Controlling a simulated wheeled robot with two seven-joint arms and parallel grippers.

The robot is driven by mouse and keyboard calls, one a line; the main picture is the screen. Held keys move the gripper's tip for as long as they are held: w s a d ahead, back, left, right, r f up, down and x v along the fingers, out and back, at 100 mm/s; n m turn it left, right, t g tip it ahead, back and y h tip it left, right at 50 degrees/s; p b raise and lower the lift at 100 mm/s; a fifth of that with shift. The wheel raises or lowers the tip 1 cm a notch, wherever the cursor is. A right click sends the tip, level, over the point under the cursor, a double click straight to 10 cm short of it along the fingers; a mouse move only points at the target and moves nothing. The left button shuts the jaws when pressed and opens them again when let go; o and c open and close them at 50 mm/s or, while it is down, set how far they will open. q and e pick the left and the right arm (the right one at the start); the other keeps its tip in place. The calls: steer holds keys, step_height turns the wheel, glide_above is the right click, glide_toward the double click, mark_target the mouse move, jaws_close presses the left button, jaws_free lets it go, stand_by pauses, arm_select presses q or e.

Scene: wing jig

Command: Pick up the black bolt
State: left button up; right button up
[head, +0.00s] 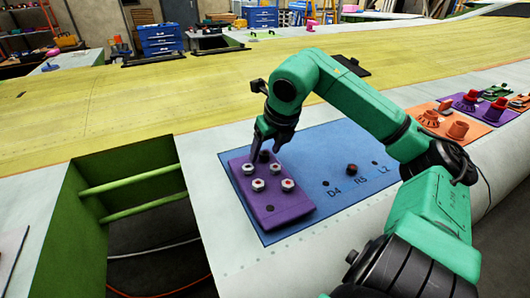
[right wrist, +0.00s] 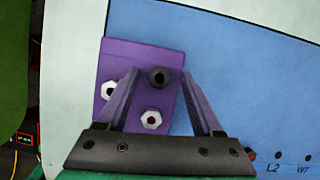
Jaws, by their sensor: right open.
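The black bolt (right wrist: 159,77) stands in the purple tray, near the tray's far end. In the head view the black bolt (head: 264,156) shows as a dark shape between the fingertips, partly hidden. My right gripper (head: 266,151) is open over that end of the tray. In the right wrist view its two fingers (right wrist: 158,82) are on either side of the black bolt, with gaps to it. I cannot tell how far down the fingertips are. My left gripper is not in view.
The purple tray (head: 281,212) also holds several silver hex bolts (head: 258,185) close to the gripper. It lies on a blue plate (head: 325,205) with marked holes and a dark red-topped piece (head: 352,170). An open green bay (head: 75,205) is at left; coloured trays (head: 432,121) are at right.

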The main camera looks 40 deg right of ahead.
steer(key=shift+w+a, duration=0.1)
jaws_close()
